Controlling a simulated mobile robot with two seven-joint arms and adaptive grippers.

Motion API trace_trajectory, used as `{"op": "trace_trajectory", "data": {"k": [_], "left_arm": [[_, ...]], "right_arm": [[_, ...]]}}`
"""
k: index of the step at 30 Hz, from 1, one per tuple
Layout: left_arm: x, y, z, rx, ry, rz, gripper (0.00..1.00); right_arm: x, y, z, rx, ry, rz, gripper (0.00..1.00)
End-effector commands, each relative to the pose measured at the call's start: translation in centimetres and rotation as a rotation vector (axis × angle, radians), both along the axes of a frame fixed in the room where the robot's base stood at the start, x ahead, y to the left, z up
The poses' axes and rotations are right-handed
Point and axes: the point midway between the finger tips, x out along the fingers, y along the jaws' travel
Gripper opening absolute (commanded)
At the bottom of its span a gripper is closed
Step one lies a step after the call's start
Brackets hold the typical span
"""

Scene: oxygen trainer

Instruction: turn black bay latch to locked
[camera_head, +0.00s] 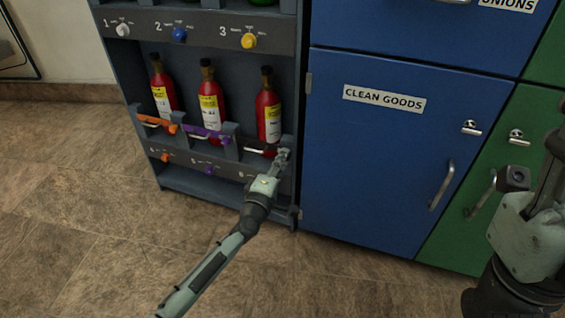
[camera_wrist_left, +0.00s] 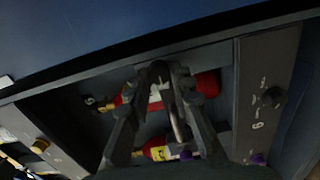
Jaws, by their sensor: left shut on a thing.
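The black bay latch (camera_head: 262,150) crosses the front of the right-hand bay, before a red bottle (camera_head: 268,115). Its pale handle bar reaches toward my left gripper (camera_head: 283,156), which is shut on the latch at the bay's right side. In the left wrist view my left gripper (camera_wrist_left: 162,72) has its fingertips close together over the bay, and a metal bar (camera_wrist_left: 178,122) shows between the fingers. The fingers hide much of the latch. My right gripper (camera_head: 520,178) is partly in view at the right edge; its fingers are unclear.
Orange (camera_head: 158,123) and purple (camera_head: 205,134) latches cross the other two bays, each with a red bottle. Numbered knobs line the panels; a black knob (camera_wrist_left: 272,97) shows in the wrist view. The blue cabinet door (camera_head: 375,160) stands right. Floor (camera_head: 90,200) is clear.

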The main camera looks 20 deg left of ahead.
Motion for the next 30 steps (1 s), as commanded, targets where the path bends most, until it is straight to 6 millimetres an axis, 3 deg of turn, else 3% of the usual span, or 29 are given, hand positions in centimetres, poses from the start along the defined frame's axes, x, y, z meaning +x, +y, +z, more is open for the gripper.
{"op": "trace_trajectory", "data": {"k": [22,23,27,30], "left_arm": [[-0.01,0.08,-0.05,-0.083,0.004,0.002,0.0],[-0.01,0.08,-0.05,-0.083,0.004,0.002,0.25],[-0.01,0.06,-0.05,-0.082,0.004,0.001,0.43],[-0.01,0.05,-0.05,-0.082,0.004,0.001,0.43]], "right_arm": [[-0.14,0.11,0.22,-0.008,-0.017,0.003,0.4],[-0.14,0.11,0.22,-0.007,-0.017,0.003,0.4],[-0.13,0.12,0.16,-0.008,-0.015,0.003,0.4],[-0.11,0.12,0.06,-0.008,-0.011,0.003,0.4]]}}
